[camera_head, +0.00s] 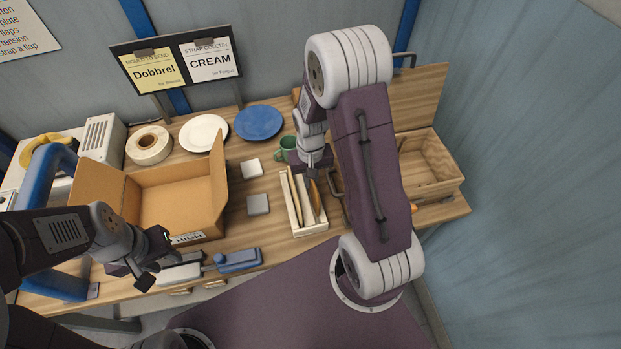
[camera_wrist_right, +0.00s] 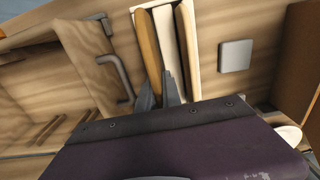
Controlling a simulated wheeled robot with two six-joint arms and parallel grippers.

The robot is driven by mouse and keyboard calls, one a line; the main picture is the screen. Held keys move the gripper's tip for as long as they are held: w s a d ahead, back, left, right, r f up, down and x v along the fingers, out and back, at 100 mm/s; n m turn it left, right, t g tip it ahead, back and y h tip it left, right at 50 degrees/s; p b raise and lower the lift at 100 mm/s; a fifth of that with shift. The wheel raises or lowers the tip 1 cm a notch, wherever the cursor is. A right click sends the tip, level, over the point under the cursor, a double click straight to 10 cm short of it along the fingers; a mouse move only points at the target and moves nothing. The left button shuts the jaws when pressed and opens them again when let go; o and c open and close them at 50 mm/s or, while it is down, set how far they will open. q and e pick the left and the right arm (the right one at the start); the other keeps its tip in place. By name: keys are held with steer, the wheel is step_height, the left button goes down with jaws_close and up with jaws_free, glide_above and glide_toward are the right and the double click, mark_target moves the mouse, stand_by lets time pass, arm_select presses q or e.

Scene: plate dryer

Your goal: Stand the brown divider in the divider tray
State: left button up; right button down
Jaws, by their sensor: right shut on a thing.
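The divider tray (camera_head: 312,230) is a cream, open box near the middle of the table, with pale dividers (camera_head: 294,198) in it. The brown divider (camera_head: 315,196) is at the tray's right side in the head view. The right wrist view shows the brown divider (camera_wrist_right: 149,42) along the tray's left side, beside the pale ones. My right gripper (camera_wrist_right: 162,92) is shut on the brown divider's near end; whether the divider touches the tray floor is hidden. My left gripper (camera_head: 158,264) is open and empty at the front left, apart from the tray.
An open cardboard box (camera_head: 180,195) stands left of the tray. Grey square blocks (camera_head: 258,204), a green mug (camera_head: 286,148), a blue plate (camera_head: 259,122) and a blue stapler-like tool (camera_head: 238,260) lie around. A wooden crate (camera_head: 440,165) is at the right.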

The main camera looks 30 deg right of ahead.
steer(key=shift+f+b, duration=1.95)
steer(key=shift+f, duration=0.3)
steer(key=c, duration=1.5)
jaws_free()
steer(key=shift+o, duration=0.2)
step_height(320, 180, up, 9)
